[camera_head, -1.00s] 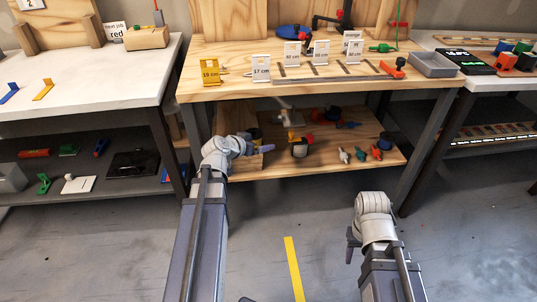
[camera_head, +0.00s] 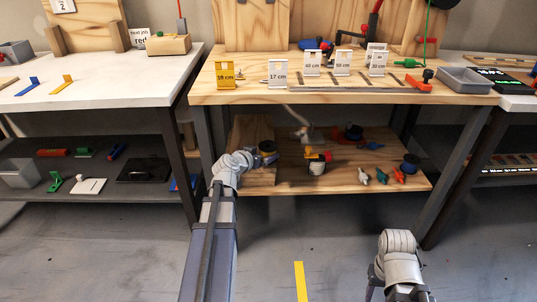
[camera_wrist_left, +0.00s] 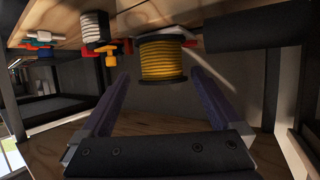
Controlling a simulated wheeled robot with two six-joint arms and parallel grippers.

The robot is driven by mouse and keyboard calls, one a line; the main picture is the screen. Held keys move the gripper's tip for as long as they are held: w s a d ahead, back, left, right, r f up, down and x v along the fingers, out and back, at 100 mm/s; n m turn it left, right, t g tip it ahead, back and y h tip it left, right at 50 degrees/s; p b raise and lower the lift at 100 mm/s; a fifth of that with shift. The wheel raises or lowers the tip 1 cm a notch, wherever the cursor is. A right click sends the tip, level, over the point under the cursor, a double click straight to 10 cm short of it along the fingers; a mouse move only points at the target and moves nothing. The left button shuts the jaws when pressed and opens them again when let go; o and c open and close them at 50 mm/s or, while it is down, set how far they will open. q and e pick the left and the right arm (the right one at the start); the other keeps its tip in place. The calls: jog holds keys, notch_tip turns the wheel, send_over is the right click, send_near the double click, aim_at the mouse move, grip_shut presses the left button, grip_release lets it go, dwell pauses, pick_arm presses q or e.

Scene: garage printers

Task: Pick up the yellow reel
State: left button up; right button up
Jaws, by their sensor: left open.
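The yellow reel (camera_head: 267,147), with dark end discs, stands on the lower shelf of the middle bench. In the left wrist view the yellow reel (camera_wrist_left: 163,60) shows large, just beyond and between my fingertips. My left gripper (camera_head: 266,158) is in front of the reel in the head view and hides its lower part. In the left wrist view the left gripper (camera_wrist_left: 158,80) has its two fingers wide apart with nothing held.
A white reel (camera_head: 317,167) with red and yellow parts stands right of the yellow one. A blue reel (camera_head: 410,163) and small coloured tools lie farther right on the shelf (camera_head: 345,183). The wooden benchtop (camera_head: 300,94) overhangs the shelf.

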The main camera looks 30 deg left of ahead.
aim_at(268, 152)
pick_arm(q)
jog(key=b+x, duration=0.1)
jog(key=x, duration=0.1)
jog(key=b+x, duration=0.1)
jog(key=x, duration=0.1)
jog(key=shift+a+f, duration=0.2)
jog(key=shift+f, duration=0.3)
jog(key=shift+w+f, duration=0.1)
jog(key=shift+w, duration=0.25)
grip_shut()
